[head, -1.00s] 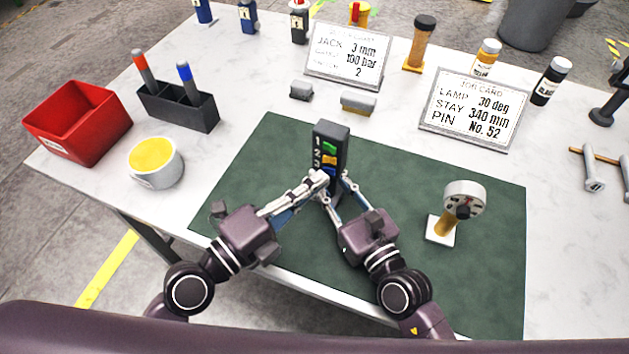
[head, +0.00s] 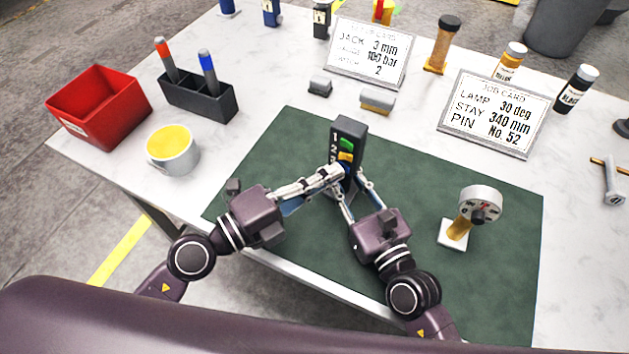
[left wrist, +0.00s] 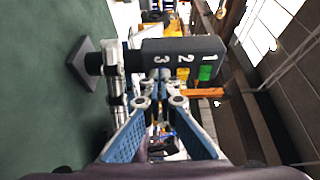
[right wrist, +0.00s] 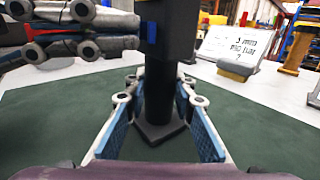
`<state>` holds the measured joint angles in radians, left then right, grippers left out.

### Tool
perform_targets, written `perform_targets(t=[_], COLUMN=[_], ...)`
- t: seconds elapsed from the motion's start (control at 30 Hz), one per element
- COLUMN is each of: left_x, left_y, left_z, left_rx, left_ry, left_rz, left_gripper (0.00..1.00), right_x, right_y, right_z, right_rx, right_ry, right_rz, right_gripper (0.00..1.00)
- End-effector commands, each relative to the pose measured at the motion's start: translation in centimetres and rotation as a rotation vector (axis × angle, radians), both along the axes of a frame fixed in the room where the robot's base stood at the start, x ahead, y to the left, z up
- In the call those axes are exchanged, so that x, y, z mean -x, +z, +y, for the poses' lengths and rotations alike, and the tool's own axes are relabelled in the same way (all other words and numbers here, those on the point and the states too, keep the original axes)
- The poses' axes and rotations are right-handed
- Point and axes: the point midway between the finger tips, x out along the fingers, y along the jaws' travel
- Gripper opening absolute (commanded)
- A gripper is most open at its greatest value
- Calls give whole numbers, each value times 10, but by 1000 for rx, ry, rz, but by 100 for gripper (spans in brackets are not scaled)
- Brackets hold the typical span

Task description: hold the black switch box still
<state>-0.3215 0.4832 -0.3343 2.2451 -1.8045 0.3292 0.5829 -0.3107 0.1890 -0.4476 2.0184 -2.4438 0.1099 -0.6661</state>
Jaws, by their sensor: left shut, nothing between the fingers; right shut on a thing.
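The black switch box (head: 347,132) stands upright on the green mat, with numbers 1, 2, 3 beside green, yellow and blue switches. It also shows sideways in the left wrist view (left wrist: 205,48). My right gripper (head: 355,190) is shut around the box's black post; the right wrist view shows the post (right wrist: 158,95) between its fingers, above a dark foot (right wrist: 160,135). My left gripper (head: 338,174) is shut and empty, its tips at the box's front near the blue switch and partly covering it. Whether they touch it I cannot tell.
A dial on a post (head: 480,203) stands on the mat (head: 290,140) to the right. Behind are two grey blocks, a job card (head: 497,112) and another card (head: 367,52). At left are a yellow-filled cup (head: 173,155), a pen holder (head: 200,98) and a red bin (head: 100,108).

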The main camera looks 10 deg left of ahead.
Motion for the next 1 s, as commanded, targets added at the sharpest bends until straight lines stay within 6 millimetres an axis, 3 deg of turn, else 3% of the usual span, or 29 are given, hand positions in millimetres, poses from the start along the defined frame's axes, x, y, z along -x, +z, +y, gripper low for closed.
perform_targets(t=[0.17,0.47,0.73,1.0], left_x=[4,41,49,66], left_y=[0,-2,-2,-2], left_z=[1,16,37,73], left_rx=[1,-2,-1,0], left_ry=[0,-2,-1,3], left_rz=[1,6,3,6], left_gripper=[0,0,0,0], right_x=[0,0,0,0], right_y=[0,0,0,0], right_z=[0,0,0,0], right_rx=[0,0,0,0], right_ry=[0,-1,0,-1], right_rz=[0,0,0,0], right_gripper=[0,0,0,0])
